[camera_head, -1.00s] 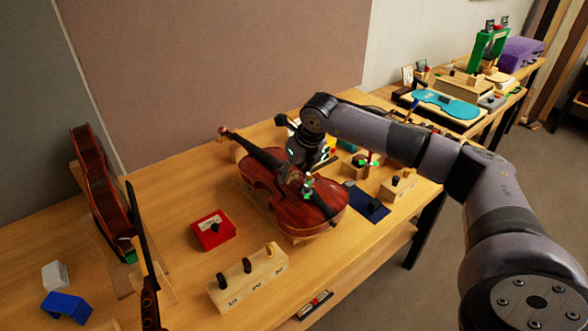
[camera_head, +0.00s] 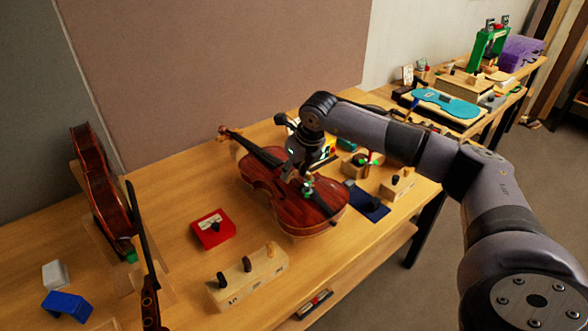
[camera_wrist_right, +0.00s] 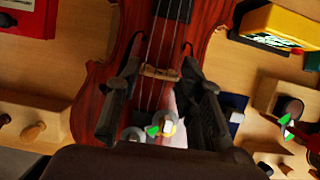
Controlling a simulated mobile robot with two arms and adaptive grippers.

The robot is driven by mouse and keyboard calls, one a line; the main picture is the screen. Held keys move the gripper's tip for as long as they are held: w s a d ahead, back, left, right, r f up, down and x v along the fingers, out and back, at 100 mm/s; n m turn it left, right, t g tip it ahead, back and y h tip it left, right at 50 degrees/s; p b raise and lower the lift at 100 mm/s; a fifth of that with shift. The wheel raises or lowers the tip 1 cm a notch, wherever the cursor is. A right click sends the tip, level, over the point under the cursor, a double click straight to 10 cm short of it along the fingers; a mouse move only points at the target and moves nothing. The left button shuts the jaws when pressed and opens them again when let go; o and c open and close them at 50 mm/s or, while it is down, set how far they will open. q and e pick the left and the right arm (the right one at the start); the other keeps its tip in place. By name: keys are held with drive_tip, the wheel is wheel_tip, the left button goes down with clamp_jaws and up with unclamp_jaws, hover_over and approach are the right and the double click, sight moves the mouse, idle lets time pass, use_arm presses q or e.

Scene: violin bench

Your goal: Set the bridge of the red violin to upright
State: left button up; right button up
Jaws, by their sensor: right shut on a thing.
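The red violin (camera_head: 318,217) lies face up on the bench in the head view, neck toward the upper left. My right gripper (camera_head: 305,187) is low over its top and hides the bridge there. In the right wrist view, the pale wooden bridge (camera_wrist_right: 160,73) crosses under the strings between my two fingertips. The right gripper (camera_wrist_right: 160,68) is shut on the bridge, one finger at each end. The bridge's exact tilt is hard to tell from this angle. The violin's body (camera_wrist_right: 92,95) also shows in the wrist view. My left gripper is out of view.
Another violin (camera_head: 98,185) stands upright at left. Bare bench lies between it and the red box.

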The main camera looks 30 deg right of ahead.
drive_tip(key=shift+w+r+g+p, duration=0.2)
drive_tip(key=shift+w+g+p, duration=0.05)
drive_tip(key=shift+g+p, duration=0.2)
drive_tip(key=shift+w+g, duration=0.1)
drive_tip(key=shift+g, duration=0.15)
drive_tip(key=shift+f, duration=0.1)
drive_tip(key=o, duration=1.2)
drive_tip(key=shift+c, duration=0.2)
drive_tip(key=v, duration=1.2)
drive_tip(key=shift+a+f, duration=0.1)
